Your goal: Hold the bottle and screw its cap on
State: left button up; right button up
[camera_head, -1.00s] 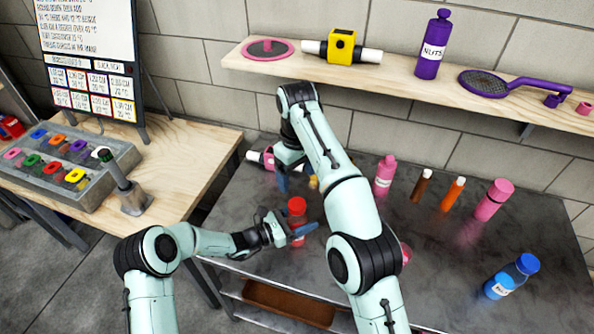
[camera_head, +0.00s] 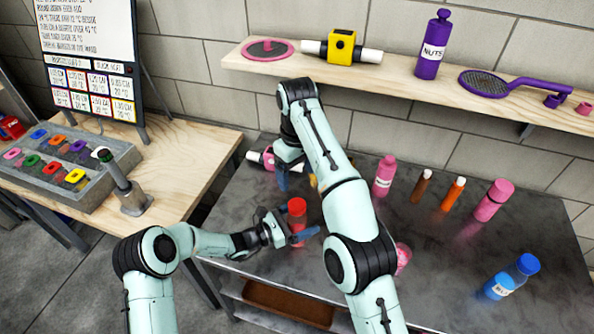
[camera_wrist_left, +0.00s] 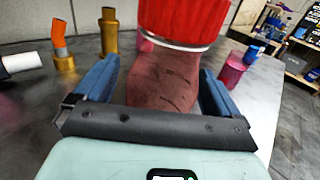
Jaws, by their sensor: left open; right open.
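A red bottle (camera_head: 298,229) with a brighter red top (camera_head: 297,207) stands upright on the dark metal table. My left gripper (camera_head: 297,236) is open, with its blue fingers on either side of the bottle. In the left wrist view, the dark red bottle body (camera_wrist_left: 162,82) is between the fingers, with gaps showing on both sides, and the wide red top (camera_wrist_left: 180,20) is above it. I cannot tell whether the top is screwed tight. My right gripper (camera_head: 284,181) is open behind the bottle, near the table's back left, partly hidden by its own arm.
A pink bottle (camera_head: 384,177), brown bottle (camera_head: 421,190), orange bottle (camera_head: 452,195), pink bottle (camera_head: 493,201) and blue bottle (camera_head: 512,278) stand to the right. A pink and white item (camera_head: 262,158) lies near the right gripper. A wooden shelf (camera_head: 400,80) runs above the table's back.

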jog(key=f+b, duration=0.1)
jog(key=f, duration=0.1)
jog(key=s+f+b, duration=0.1)
jog(key=f, duration=0.1)
jog(key=shift+s+f, duration=0.2)
pick_arm(q)
jog(key=v, duration=1.3)
jog(key=shift+s, duration=0.1)
pick_arm(e)
jog(key=shift+f, duration=0.1)
